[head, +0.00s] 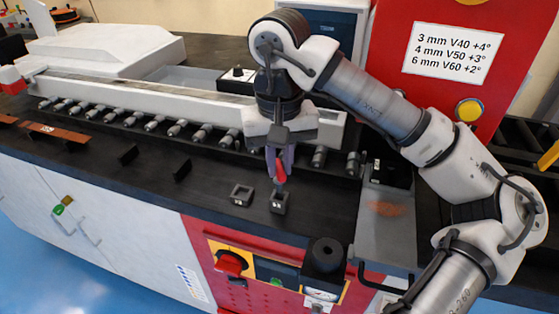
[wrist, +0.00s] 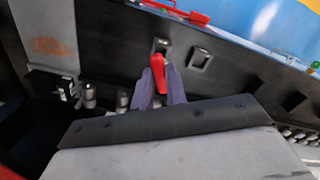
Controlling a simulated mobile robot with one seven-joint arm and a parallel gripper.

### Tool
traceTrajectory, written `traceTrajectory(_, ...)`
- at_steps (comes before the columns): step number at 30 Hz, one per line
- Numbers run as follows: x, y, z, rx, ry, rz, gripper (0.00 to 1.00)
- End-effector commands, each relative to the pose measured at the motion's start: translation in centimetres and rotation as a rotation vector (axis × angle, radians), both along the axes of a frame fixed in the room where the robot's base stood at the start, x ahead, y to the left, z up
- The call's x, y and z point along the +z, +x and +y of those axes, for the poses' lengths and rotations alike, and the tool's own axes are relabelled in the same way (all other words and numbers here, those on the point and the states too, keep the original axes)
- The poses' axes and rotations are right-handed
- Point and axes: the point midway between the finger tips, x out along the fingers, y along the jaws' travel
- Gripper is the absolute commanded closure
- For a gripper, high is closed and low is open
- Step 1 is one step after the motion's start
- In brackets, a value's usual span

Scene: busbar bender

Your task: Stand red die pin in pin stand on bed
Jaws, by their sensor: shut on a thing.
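The red die pin (head: 281,170) is upright or nearly so between the purple-grey fingers of my gripper (head: 280,172), which is shut on it. It also shows in the wrist view (wrist: 157,69). Two small dark square blocks with openings on top stand on the black bed; I cannot tell for sure which is the pin stand. The pin is above or at the right block (head: 279,203), seen beyond the pin in the wrist view (wrist: 162,46). The left block (head: 242,194) looks empty.
A row of metal cylinders (head: 177,128) lines the bed behind the blocks, below a long white beam (head: 140,95). Small dark brackets (head: 182,170) lie to the left. The bed (head: 215,180) is clear around the blocks.

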Motion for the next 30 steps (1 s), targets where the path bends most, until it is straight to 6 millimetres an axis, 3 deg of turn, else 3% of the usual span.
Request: traceTrajectory(30,-2.0,0.0,0.0,0.0,0.0,0.0,1.0)
